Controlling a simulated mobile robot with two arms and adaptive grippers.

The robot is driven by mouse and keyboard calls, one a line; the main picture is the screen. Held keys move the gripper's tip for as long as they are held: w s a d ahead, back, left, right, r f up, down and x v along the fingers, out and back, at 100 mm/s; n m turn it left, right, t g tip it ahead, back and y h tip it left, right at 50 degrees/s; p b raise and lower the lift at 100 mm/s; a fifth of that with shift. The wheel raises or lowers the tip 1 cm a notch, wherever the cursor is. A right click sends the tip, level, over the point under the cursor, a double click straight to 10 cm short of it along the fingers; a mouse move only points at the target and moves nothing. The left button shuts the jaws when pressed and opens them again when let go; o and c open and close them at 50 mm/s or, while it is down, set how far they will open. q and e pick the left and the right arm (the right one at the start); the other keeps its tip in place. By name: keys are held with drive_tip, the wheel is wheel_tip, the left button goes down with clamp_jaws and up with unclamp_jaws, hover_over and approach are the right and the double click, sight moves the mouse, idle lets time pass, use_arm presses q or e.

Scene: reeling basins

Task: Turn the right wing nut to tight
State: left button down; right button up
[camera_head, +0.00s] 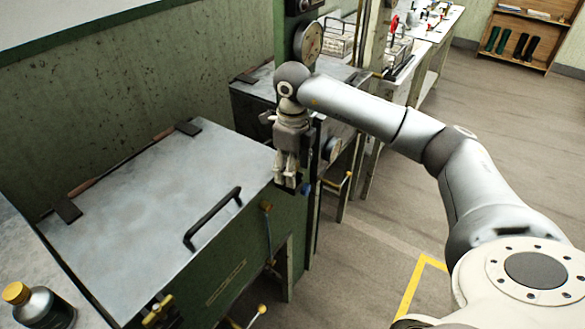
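A basin with a grey metal lid (150,200) and a black bar handle (213,218) fills the left and middle. A yellow wing nut (157,310) sits at the lid's front edge, near the bottom of the picture. My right gripper (285,182) points down at the lid's far right corner, with its fingers close together. I cannot tell whether they are shut or hold anything. A small blue part (306,188) shows just right of the fingertips; I cannot tell if it is a wing nut. No second wing nut shows clearly. My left gripper is out of view.
An orange-brown knob (266,206) stands on the basin's green front, below the lid edge. A round gauge (308,40) is behind my arm. Grey floor (365,270) is open at front right.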

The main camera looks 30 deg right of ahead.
drive_tip(key=shift+m, duration=0.7)
drive_tip(key=shift+w+r, duration=0.1)
drive_tip(key=o, duration=1)
wheel_tip(320, 180, up, 12)
drive_tip(key=shift+f, duration=0.1)
idle(0.4)
